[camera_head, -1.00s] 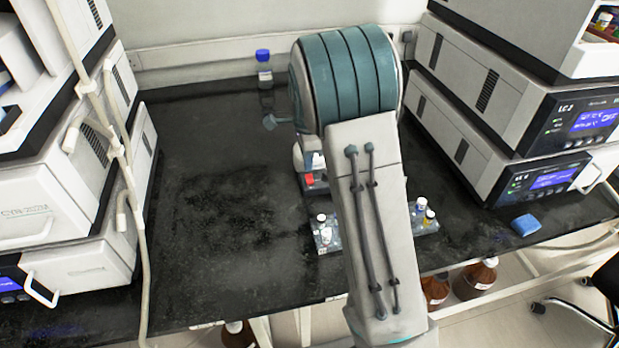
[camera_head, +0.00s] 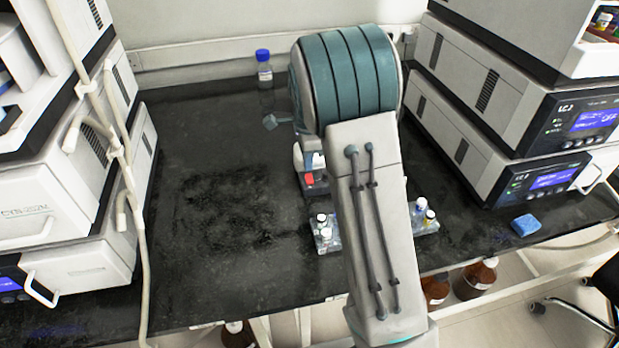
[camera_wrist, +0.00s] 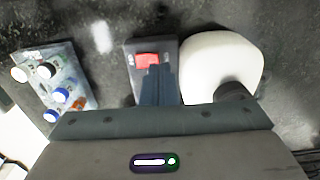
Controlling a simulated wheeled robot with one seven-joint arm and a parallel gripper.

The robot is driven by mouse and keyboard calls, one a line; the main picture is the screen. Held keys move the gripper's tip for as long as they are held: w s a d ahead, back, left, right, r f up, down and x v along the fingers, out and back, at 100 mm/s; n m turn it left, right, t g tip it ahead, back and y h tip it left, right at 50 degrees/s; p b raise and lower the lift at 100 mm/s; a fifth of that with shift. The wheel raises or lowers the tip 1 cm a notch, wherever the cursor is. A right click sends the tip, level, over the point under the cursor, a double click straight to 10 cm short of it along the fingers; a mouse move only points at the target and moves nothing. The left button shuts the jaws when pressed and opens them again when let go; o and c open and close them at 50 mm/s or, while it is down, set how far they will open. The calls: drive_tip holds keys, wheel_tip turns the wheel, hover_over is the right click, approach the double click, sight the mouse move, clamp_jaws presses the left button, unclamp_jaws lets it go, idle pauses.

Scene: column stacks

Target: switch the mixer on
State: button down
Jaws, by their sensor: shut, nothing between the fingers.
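The mixer (camera_head: 311,187) stands on the black bench, mostly hidden behind my arm in the head view. Its red switch (camera_head: 310,179) shows at the arm's left edge. In the wrist view the mixer has a dark grey base (camera_wrist: 137,84) with the red switch (camera_wrist: 147,59) and small pale marks on either side. A white rounded part (camera_wrist: 222,62) is to the right. My gripper (camera_wrist: 153,72) is shut and empty, its fingertips over the base at the lower edge of the switch. I cannot tell whether they touch it. The head view hides the gripper.
A clear rack (camera_wrist: 72,82) with several capped vials is left of the mixer in the wrist view. A blue-capped bottle (camera_head: 264,68) stands at the back. Instrument stacks flank the bench, and a blue sponge (camera_head: 526,225) lies at right. The left-middle bench is clear.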

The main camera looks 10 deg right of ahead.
sight(309, 175)
drive_tip(key=shift+f+b, duration=0.6)
drive_tip(key=shift+f, duration=0.5)
idle(0.3)
drive_tip(key=shift+r, duration=0.15)
drive_tip(key=shift+r+p, duration=2.15)
drive_tip(key=shift+r, duration=0.25)
drive_tip(key=shift+r, duration=0.1)
drive_tip(key=shift+s+r, duration=0.25)
drive_tip(key=shift+r, duration=0.05)
drive_tip(key=s+r+n+t+p, duration=0.1)
drive_tip(key=s+r+n, duration=0.3)
drive_tip(key=s, duration=0.5)
drive_tip(key=s+r+n+t+p, duration=0.1)
drive_tip(key=s+r+n, duration=0.3)
drive_tip(key=s+n, duration=0.4)
drive_tip(key=s+r+n+p, duration=0.2)
drive_tip(key=s+r+n, duration=0.3)
drive_tip(key=s, duration=0.5)
drive_tip(key=shift+n+t, duration=0.4)
